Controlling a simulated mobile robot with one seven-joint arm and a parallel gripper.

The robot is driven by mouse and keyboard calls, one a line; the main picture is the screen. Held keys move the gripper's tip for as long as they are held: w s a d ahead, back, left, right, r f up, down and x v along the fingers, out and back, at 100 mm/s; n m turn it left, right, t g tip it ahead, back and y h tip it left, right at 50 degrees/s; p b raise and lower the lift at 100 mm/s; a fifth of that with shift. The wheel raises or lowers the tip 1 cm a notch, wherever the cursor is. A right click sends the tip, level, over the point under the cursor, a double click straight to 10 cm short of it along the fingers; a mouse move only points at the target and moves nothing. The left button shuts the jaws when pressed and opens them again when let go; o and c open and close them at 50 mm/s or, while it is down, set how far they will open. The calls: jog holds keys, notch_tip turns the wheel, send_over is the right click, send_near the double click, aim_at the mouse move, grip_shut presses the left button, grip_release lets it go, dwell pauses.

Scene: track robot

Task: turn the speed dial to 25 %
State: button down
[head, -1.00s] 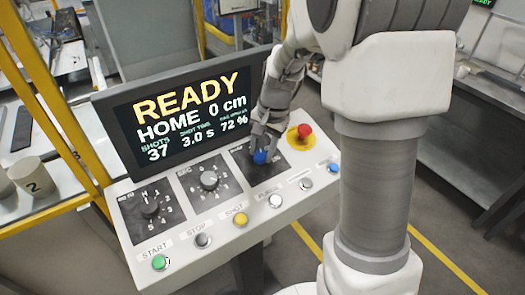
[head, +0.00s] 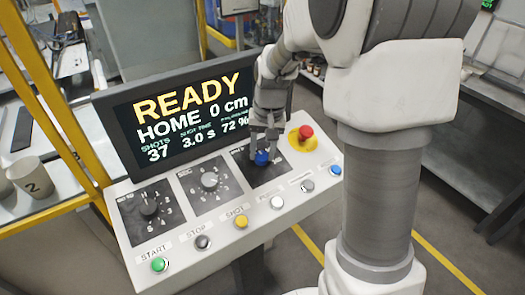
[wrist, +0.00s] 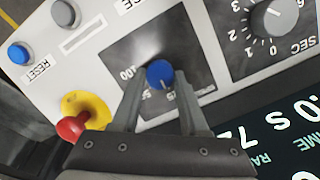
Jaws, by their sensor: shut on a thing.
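The blue speed dial (head: 262,158) sits on a dark square plate on the sloping console. My gripper (head: 264,146) comes down on it from above, its fingers shut on the dial. In the wrist view the dial (wrist: 160,73) lies between the two fingertips (wrist: 159,84), with a light pointer mark on its lower edge. The fingers cover part of the scale; "100" shows on its left. The screen (head: 185,115) shows READY, HOME 0 cm, 37 shots, 3.0 s and 72 %.
A red emergency button (head: 306,132) on a yellow base is just right of the dial. Two dials with grey knobs (head: 209,180) are to the left. Push buttons, including green START (head: 159,264), line the front edge. The screen stands close behind my gripper.

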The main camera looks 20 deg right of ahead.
aim_at(269, 166)
jog(key=shift+c, duration=2.2)
grip_release()
jog(key=shift+r, duration=0.1)
notch_tip(269, 166, up, 17)
jog(key=s+d+p, duration=0.1)
jog(key=shift+s+d, duration=0.2)
jog(key=shift+s, duration=0.05)
jog(key=shift+r, duration=0.1)
jog(key=s+f+n+t, duration=0.1)
jog(key=s+t, duration=0.1)
jog(key=s, duration=0.7)
jog(key=s+a+f+n+t+h, duration=0.1)
jog(key=s+n+t, duration=0.1)
jog(key=s, duration=0.8)
jog(key=shift+s+t, duration=0.25)
jog(key=shift+t, duration=0.05)
